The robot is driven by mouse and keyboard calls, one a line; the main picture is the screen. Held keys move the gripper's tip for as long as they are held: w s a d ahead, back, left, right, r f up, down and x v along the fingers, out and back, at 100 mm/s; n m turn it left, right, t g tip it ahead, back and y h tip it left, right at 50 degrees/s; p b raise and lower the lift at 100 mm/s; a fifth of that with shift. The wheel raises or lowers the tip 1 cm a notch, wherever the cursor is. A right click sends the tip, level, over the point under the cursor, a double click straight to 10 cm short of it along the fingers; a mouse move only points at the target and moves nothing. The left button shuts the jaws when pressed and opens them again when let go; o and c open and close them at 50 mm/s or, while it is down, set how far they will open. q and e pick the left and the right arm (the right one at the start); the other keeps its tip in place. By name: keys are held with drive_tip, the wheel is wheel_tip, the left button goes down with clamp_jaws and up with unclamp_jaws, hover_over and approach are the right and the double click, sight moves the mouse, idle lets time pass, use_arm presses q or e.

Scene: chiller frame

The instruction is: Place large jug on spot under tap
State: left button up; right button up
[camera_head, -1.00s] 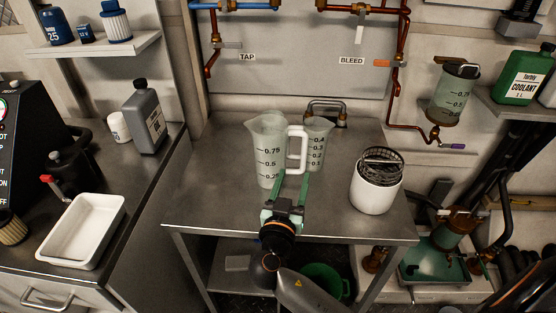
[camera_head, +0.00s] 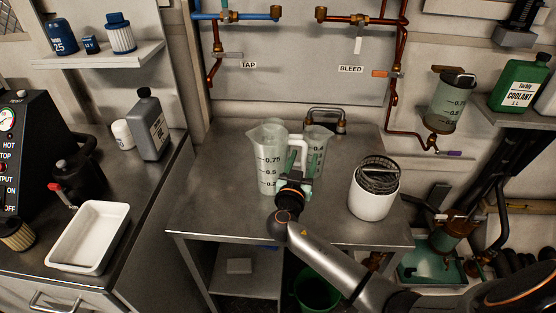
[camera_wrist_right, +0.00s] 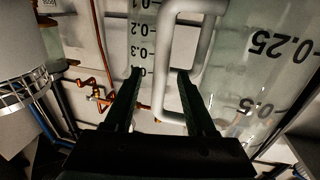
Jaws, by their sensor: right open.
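The large jug (camera_head: 268,172), translucent with a white handle (camera_head: 301,151), stands upright on the steel table. A smaller jug (camera_head: 317,146) stands behind it to the right. My right gripper (camera_head: 296,181) is low on the handle side of the large jug. In the right wrist view its open fingers (camera_wrist_right: 160,75) stand on either side of the large jug's handle (camera_wrist_right: 165,55); I cannot tell whether they touch it. The TAP label (camera_head: 248,65) is on the back panel, beside a copper pipe (camera_head: 212,72). No marked spot is clear below it. My left gripper is not in view.
A white canister with a mesh basket (camera_head: 371,198) stands right of the jugs. A metal loop fitting (camera_head: 325,118) is at the table's back. The steel table (camera_head: 215,190) is bare left of the large jug. A white tray (camera_head: 72,262) lies on the left counter.

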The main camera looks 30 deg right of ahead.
drive_tip(key=shift+w+d, duration=0.25)
drive_tip(key=shift+w, duration=0.05)
clamp_jaws()
idle(0.3)
idle(1.0)
